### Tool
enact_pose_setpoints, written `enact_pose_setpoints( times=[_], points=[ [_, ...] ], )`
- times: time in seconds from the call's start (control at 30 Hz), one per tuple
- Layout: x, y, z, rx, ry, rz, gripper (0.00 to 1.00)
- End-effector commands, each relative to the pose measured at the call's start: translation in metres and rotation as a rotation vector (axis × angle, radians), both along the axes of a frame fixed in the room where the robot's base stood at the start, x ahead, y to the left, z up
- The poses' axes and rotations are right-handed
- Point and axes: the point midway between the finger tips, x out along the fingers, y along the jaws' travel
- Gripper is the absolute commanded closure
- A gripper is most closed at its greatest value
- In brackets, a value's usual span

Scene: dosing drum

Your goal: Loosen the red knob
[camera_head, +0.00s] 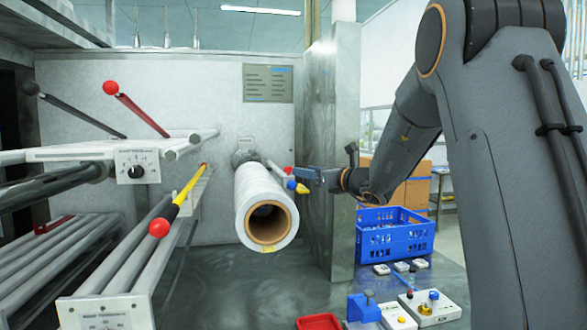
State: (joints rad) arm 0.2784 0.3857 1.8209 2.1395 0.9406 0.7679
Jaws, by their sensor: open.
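A small red knob (289,170) shows beside the right side of a white roll (265,205) with a brown core. A yellow part (298,187) sits just below it. My gripper (304,174) reaches in from the right, open, with its tips close to the red knob and the yellow part. It is too small in this view to tell whether the tips touch the knob. Other red ball-shaped knobs sit on levers at the left: one on a red lever (110,88) and one on a yellow and black lever (160,228).
A metal post (320,150) stands close behind my gripper. A blue crate (395,238) and brown boxes (417,190) are at the right. Small control boxes (430,306) and a red tray (319,322) lie low in front. Rods and a dial box (137,165) fill the left.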

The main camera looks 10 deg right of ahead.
Motion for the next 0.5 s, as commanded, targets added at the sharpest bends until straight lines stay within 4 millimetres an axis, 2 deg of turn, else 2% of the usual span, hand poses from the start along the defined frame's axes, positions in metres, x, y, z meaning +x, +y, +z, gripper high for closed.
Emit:
enact_pose_setpoints(
  times=[0.1,0.3,0.5],
  points=[
    [0.017,0.012,0.002,0.001,0.002,0.005,0.6],
    [0.041,0.024,0.002,0.0,0.0,0.003,0.6],
    [0.054,0.029,0.001,-0.001,0.0,0.002,0.6]
  ],
)
